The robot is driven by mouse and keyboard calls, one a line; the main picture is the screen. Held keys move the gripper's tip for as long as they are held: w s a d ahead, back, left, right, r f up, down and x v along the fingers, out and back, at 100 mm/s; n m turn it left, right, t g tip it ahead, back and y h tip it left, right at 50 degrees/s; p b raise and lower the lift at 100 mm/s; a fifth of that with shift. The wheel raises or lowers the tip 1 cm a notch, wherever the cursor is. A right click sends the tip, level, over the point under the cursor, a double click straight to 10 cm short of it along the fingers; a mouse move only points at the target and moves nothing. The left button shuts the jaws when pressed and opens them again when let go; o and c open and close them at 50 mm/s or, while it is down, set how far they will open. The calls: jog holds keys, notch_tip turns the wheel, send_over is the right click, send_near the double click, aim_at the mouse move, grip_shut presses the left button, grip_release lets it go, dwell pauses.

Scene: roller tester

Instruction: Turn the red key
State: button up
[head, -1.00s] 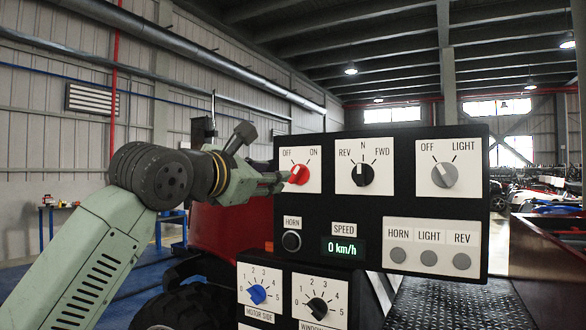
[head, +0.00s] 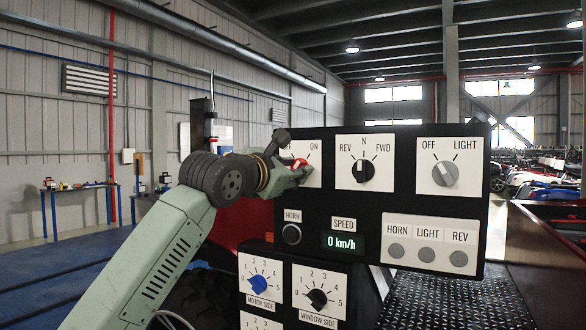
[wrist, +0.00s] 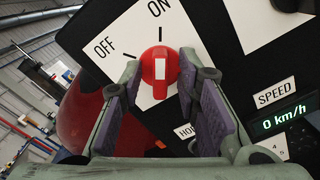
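The red key (wrist: 160,72) is a round red knob with a white mark, on a white plate lettered OFF and ON. In the wrist view the white mark lines up with the tick under ON. In the head view my gripper (head: 297,173) is at the knob from the lower left.
The black panel (head: 400,207) also carries a REV-N-FWD switch (head: 362,172) and a light switch (head: 444,174) to the right. Below are a horn button (head: 291,234) and a speed display (head: 342,243) reading 0 km/h. A blue knob (head: 258,284) sits lower left.

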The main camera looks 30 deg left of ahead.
grip_shut()
dwell(0.5)
jog(key=shift+a+n+b, duration=0.1)
jog(key=shift+n+b, duration=5.3)
jog(key=shift+n, duration=1.5)
jog(key=shift+r, duration=0.1)
jog(key=shift+o, duration=0.7)
grip_release()
